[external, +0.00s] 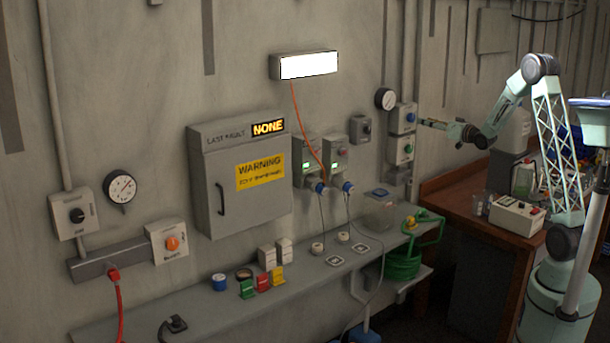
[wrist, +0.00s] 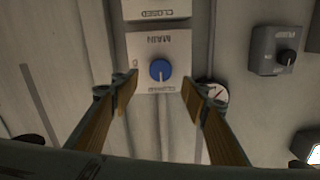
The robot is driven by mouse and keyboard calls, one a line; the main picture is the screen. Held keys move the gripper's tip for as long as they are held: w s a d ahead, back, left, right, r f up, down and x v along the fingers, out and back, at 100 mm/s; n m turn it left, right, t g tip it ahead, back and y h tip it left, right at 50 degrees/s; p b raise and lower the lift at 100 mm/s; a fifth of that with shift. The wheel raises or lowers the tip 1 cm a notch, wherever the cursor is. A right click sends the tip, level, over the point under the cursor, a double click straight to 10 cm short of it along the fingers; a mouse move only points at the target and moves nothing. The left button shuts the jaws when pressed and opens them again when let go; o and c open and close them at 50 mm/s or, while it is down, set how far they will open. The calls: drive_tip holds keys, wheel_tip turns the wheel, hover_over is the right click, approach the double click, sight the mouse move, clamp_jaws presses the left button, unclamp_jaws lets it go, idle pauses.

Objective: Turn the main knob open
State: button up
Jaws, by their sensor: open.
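The main knob (wrist: 159,70) is a round blue knob on a pale box marked MAIN (wrist: 178,44), seen upside down in the wrist view. A light mark on the knob points down in that view, towards small lettering that I cannot read surely. In the external view the blue knob (external: 410,117) is on the upper of two stacked wall boxes. My gripper (wrist: 160,84) is open and empty. Its two fingers stand on either side of the knob in the picture, apart from it. In the external view my gripper (external: 424,122) is just right of the box.
A second box (wrist: 158,9) lettered CLOSED adjoins the main box; in the external view it has a green knob (external: 408,149). A grey switch box (wrist: 283,50) and a gauge (wrist: 214,92) are nearby. A wooden bench (external: 470,205) stands below my arm.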

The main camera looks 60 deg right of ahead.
sight(413, 118)
drive_tip(key=shift+x, duration=4.15)
drive_tip(key=shift+c, duration=0.5)
drive_tip(key=shift+s, duration=0.1)
drive_tip(key=c, duration=0.7)
